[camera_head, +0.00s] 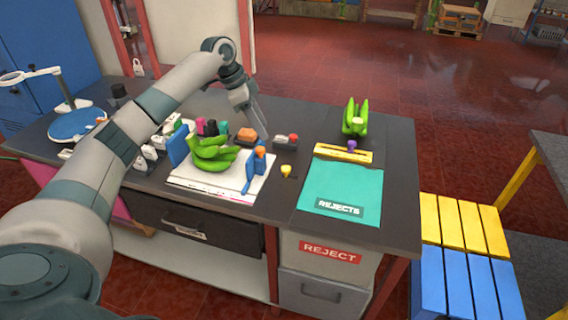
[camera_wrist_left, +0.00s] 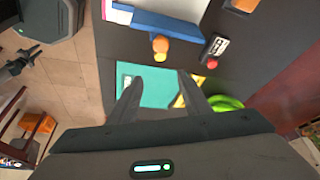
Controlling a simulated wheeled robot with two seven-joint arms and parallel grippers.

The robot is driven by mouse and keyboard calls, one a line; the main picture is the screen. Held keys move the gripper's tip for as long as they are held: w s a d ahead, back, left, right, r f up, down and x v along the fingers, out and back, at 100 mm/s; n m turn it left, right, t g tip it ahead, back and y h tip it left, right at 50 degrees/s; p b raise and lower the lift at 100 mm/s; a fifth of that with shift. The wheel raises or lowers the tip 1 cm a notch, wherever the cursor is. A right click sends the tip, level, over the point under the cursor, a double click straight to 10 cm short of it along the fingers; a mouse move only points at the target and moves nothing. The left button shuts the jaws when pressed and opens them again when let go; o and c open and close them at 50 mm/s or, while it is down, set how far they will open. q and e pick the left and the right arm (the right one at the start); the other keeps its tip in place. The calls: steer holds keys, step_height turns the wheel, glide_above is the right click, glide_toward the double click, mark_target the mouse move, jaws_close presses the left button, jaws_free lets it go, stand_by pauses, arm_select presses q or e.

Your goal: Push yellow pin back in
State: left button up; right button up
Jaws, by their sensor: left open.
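The yellow pin (camera_head: 286,170) is a small yellow knob at the table's front half, between the white board and the green REJECTS mat. In the left wrist view, a yellow knob (camera_wrist_left: 160,56) shows just below an orange one and ahead of the fingers. How deep the pin sits cannot be told. My left gripper (camera_head: 254,124) is open and empty, pointing down above the table behind the pin, near the orange block. Its two spread fingers also show in the left wrist view (camera_wrist_left: 160,82). My right gripper is not in view.
A blue upright block with an orange knob (camera_head: 260,152) stands just left of the pin. Green bananas (camera_head: 211,153) lie on the white board. A box with a red button (camera_head: 293,138), a yellow bar with a purple knob (camera_head: 351,145) and the REJECTS mat (camera_head: 338,184) are close by.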

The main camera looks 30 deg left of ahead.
mark_target(286, 167)
arm_select(q)
steer(key=shift+w+d+f, duration=0.2)
steer(key=shift+w+f, duration=0.15)
steer(key=shift+f, duration=0.3)
steer(key=p+x, duration=0.5)
steer(key=x, duration=1.1)
steer(key=shift+s+a+f, duration=0.1)
steer(key=shift+s+f, duration=0.05)
